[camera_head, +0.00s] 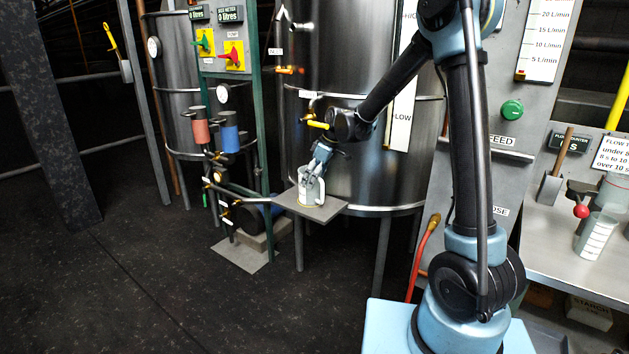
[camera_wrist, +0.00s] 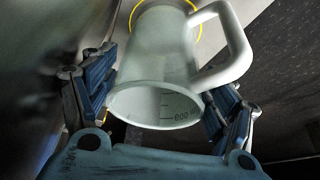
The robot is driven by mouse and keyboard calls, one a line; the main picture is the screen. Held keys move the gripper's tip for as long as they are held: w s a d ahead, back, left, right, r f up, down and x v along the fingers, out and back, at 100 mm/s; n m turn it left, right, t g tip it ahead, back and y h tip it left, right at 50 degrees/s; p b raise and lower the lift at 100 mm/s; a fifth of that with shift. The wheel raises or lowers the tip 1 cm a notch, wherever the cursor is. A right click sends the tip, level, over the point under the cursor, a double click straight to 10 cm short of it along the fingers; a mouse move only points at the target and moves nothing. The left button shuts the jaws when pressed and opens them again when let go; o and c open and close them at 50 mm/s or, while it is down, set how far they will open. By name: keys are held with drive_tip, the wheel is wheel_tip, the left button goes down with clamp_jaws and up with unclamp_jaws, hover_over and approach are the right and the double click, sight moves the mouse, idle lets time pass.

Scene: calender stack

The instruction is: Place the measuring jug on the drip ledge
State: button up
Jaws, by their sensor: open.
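The measuring jug (camera_head: 309,190) is a pale, handled jug standing upright on the drip ledge (camera_head: 326,208), a small grey plate in front of the large steel tank. In the wrist view the jug (camera_wrist: 160,62) shows its open mouth towards me, inner scale marks, and its handle to the right. A yellow ring (camera_wrist: 192,5) on the ledge shows around its base. My gripper (camera_head: 319,164) is at the jug, with one blue finger on each side of it in the wrist view. The jaws are open. Whether a finger touches the jug, I cannot tell.
A yellow-handled valve (camera_head: 318,125) sits on the tank just above my gripper. A green frame post (camera_head: 260,120) with red and blue cylinders stands left of the ledge. A bench (camera_head: 560,245) with another graduated container (camera_head: 596,238) is at right. The floor at left is clear.

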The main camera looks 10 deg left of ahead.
drive_tip(key=w+v, duration=0.1)
drive_tip(key=v, duration=1)
drive_tip(key=s+d+r+m+h, duration=0.15)
drive_tip(key=s+d+m, duration=0.35)
drive_tip(key=d, duration=0.8)
drive_tip(key=s+d+m+t, duration=0.1)
drive_tip(key=s+d+m, duration=0.2)
drive_tip(key=s+d, duration=0.85)
drive_tip(key=s+d+f+m+h, duration=0.3)
drive_tip(key=s+d+f+m, duration=0.5)
drive_tip(key=s+d+f, duration=0.3)
drive_tip(key=s+d, duration=0.4)
drive_tip(key=shift+d+f+t, duration=0.2)
drive_tip(key=shift+t, duration=0.1)
drive_tip(key=shift+w+f, duration=0.2)
drive_tip(key=shift+w, duration=0.2)
